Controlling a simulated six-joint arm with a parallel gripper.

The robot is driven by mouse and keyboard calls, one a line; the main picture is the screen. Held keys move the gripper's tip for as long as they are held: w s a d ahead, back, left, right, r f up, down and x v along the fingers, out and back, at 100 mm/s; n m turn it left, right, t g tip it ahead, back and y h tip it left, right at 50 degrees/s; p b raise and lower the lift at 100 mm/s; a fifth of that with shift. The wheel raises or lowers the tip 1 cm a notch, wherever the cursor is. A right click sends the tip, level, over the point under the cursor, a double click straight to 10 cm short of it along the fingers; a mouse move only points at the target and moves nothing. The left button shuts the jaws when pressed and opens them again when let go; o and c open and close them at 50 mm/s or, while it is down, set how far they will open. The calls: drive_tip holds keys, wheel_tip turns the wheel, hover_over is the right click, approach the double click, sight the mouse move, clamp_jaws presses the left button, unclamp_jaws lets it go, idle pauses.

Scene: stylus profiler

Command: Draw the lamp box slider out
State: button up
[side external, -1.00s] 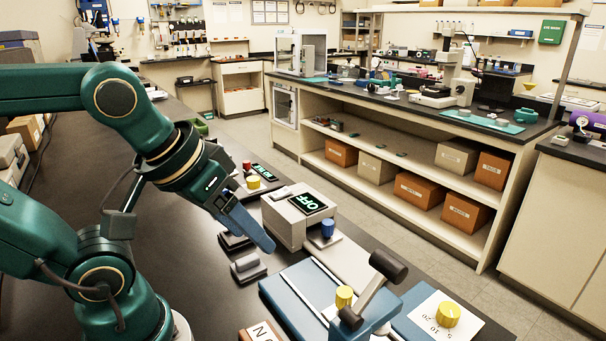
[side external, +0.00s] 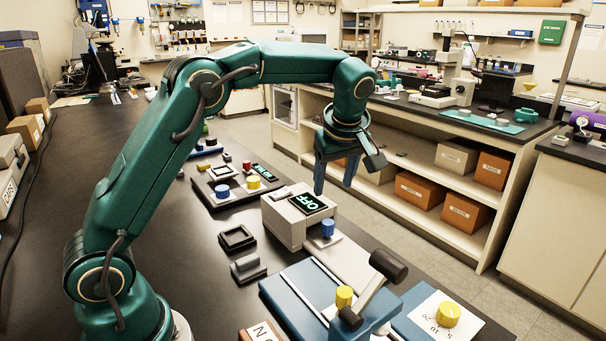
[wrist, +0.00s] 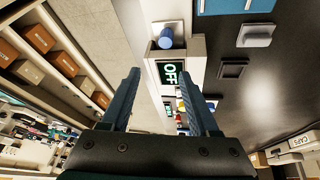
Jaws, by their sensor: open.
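The lamp box is a pale box (side external: 284,222) with a dark screen reading OFF in green (side external: 308,203). A blue knob (side external: 328,229) stands on a low grey piece at the box's front right, seemingly the slider; it also shows in the wrist view (wrist: 166,38). My gripper (side external: 336,186) points down with its two blue fingers apart and empty. In the side view it appears above and behind the box, apart from the knob. In the wrist view the OFF screen (wrist: 171,72) shows beyond and between the fingertips (wrist: 160,76).
A blue-based device with a black-handled lever (side external: 388,266) and yellow knobs stands at the front right. A small black tray (side external: 237,238) and a grey-knobbed block (side external: 248,267) lie left of the box. The bench's right edge is close.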

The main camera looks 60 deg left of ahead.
sight(327, 222)
drive_tip(key=shift+g, duration=0.7)
drive_tip(key=x, duration=0.3)
drive_tip(key=d+x, duration=0.1)
drive_tip(key=x, duration=0.4)
drive_tip(key=shift+w+d+f, duration=0.1)
drive_tip(key=shift+d+f, duration=0.05)
drive_tip(key=shift+f, duration=0.45)
drive_tip(key=shift+w+a+f, duration=0.1)
drive_tip(key=shift+a+f, duration=0.15)
drive_tip(key=shift+f, duration=0.4)
clamp_jaws()
